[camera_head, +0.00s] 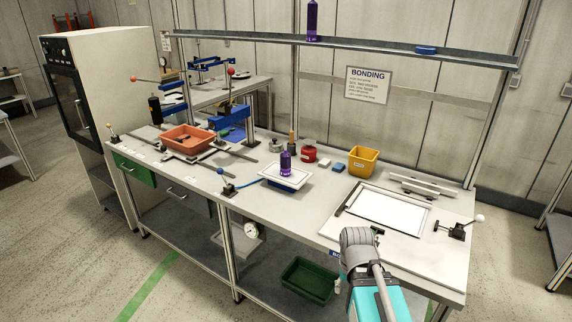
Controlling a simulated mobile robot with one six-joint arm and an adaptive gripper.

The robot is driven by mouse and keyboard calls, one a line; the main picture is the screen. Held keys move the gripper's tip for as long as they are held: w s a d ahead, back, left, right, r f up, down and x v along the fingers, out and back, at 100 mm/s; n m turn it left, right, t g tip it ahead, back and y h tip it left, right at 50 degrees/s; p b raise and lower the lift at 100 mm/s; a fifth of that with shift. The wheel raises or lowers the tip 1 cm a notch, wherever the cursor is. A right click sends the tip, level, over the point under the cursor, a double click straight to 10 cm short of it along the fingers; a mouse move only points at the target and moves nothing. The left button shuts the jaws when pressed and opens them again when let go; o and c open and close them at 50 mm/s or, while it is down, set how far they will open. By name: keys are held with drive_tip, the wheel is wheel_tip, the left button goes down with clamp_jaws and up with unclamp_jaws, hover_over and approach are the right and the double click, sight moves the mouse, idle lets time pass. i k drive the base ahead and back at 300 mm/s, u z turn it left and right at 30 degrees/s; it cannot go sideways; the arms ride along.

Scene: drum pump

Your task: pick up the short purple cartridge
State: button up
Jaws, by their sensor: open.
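A purple cartridge (286,163) with pale lettering stands upright on a white, blue-edged tray (270,175) on the workbench. It looks shorter than it is tall on screen can prove, so its true length is hard to judge. My gripper (358,236) is at the end of my arm at the bench's front right, well apart from both cartridges. It is open, and nothing shows held in it; its fingers are hard to make out.
A red tub (309,153) and a yellow bin (363,161) stand behind the tray. An orange bin (188,138) sits at the left by a blue press (230,118). A white panel (388,210) lies at the right. A blue item (426,50) lies on the shelf.

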sight(285, 157)
drive_tip(key=z, duration=0.05)
drive_tip(key=i, duration=1)
drive_tip(key=u, duration=0.05)
